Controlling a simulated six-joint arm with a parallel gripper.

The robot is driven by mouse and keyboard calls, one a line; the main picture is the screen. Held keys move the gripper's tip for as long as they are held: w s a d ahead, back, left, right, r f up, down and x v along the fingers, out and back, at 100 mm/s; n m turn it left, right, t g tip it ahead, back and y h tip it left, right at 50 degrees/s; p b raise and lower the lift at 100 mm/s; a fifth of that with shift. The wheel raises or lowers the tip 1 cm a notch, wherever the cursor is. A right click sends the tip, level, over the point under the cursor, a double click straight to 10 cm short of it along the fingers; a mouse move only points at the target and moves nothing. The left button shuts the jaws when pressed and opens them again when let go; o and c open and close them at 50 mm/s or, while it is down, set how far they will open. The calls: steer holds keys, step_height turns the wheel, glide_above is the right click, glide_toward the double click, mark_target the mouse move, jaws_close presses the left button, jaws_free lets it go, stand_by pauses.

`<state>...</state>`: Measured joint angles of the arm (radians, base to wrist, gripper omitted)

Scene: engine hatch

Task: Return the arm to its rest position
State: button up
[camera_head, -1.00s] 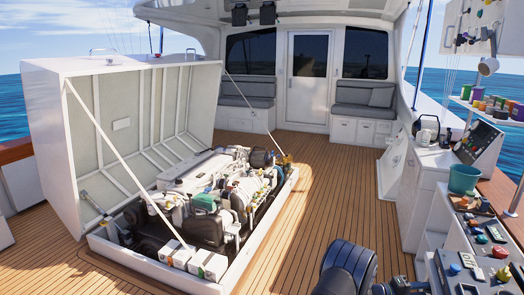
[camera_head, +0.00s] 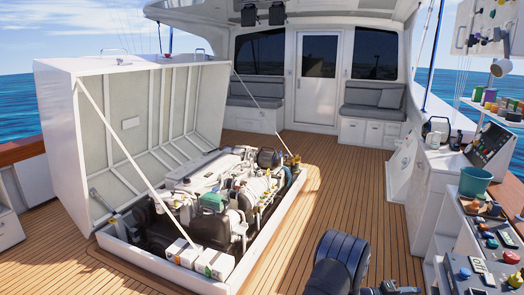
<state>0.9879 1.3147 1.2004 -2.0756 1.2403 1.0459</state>
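My arm shows at the bottom edge of the picture, right of centre, as a thick dark link (camera_head: 338,262) with a blue-grey sheen. A smaller dark part of it (camera_head: 392,288) shows just to the right, cut off by the bottom edge. My gripper's fingers cannot be made out, so I cannot see whether they hold anything. The arm is to the right of the open engine hatch, apart from it, above the wooden deck.
The white hatch lid (camera_head: 62,150) stands raised on struts over the engine (camera_head: 235,190). A console with controls (camera_head: 485,265) and a teal bucket (camera_head: 474,181) line the right side. The wooden deck (camera_head: 345,190) between is clear.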

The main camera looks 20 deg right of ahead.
mark_target(433, 292)
steer(key=v, duration=1.1)
steer(key=x, duration=1.8)
steer(key=shift+d, duration=0.1)
steer(key=shift+r+n, duration=0.2)
steer(key=shift+n, duration=0.2)
steer(key=n, duration=0.1)
steer(key=n+y, duration=0.2)
steer(key=n, duration=0.1)
steer(key=shift+r, duration=0.25)
steer(key=shift+w+d+r+n+g+y, duration=0.1)
steer(key=shift+n+g+y, duration=0.1)
steer(key=shift+n+y, duration=0.6)
steer(key=shift+w+r+n+g+y, duration=0.15)
steer(key=shift+n+y, duration=0.25)
steer(key=shift+n, duration=0.8)
steer(key=shift+f, duration=0.1)
steer(key=o, duration=0.5)
